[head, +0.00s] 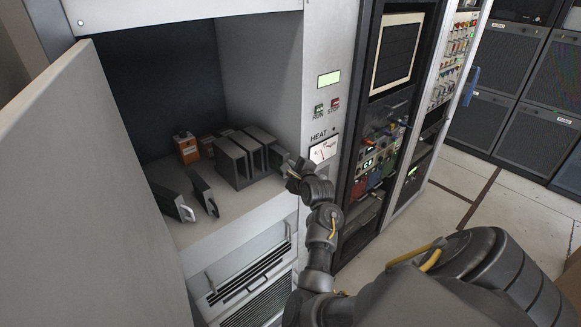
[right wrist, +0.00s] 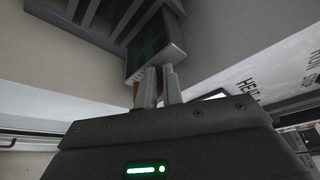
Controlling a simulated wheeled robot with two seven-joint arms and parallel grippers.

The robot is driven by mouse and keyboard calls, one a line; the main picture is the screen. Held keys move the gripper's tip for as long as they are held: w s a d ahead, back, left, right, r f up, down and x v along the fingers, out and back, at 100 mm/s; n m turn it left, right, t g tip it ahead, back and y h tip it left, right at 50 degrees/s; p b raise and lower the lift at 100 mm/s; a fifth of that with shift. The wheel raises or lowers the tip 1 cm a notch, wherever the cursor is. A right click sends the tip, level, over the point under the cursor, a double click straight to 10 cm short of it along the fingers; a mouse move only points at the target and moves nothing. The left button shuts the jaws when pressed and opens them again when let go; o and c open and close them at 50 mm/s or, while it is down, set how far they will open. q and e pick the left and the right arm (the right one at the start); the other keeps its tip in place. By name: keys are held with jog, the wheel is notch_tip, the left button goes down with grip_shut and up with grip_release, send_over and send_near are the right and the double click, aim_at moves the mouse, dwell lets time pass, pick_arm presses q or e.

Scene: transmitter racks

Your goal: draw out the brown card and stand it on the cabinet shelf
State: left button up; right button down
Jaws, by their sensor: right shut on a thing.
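My right gripper (head: 293,172) is at the right end of a dark grey slotted rack (head: 236,170) on the cabinet shelf (head: 225,205). In the right wrist view its fingers (right wrist: 158,85) are shut on the front edge of a card (right wrist: 148,42), whose board looks dark green. A small brown patch shows beside the fingers. The card's green side also shows at the rack's right end in the head view (head: 276,156). I cannot tell how far the card sits in its slot. My left gripper is not in view.
Two dark cards with pale handles, a left one (head: 168,200) and a right one (head: 203,190), stand on the shelf left of the rack. An orange box (head: 187,150) stands behind. The open cabinet door (head: 75,190) is at left; a control panel (head: 326,115) borders the right.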

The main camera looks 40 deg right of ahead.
jog(key=c, duration=1.5)
grip_release()
jog(key=shift+o, duration=0.2)
jog(key=v, duration=1.2)
